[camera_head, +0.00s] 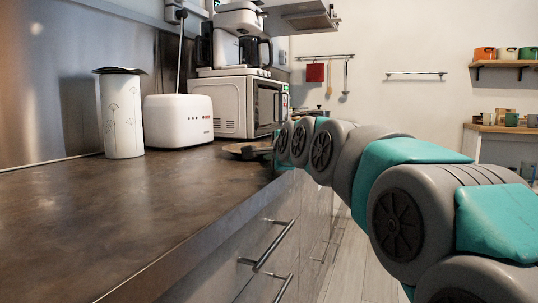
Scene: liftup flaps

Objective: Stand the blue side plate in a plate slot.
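No blue side plate and no plate slot can be made out in the head view. My arm reaches from the lower right to the far part of the counter (120,215). Its far end is beside the counter's front edge, near a flat brown item (247,150) lying there. What that item is, I cannot tell for sure. My gripper is hidden beyond the arm's far links, so its fingers and anything in them do not show.
A white canister (122,115), a white toaster (178,121) and a microwave (240,105) with a coffee maker (240,45) on top stand along the wall. The near counter is bare. Drawers with bar handles (268,247) line its front. Shelves (505,64) are at the far right.

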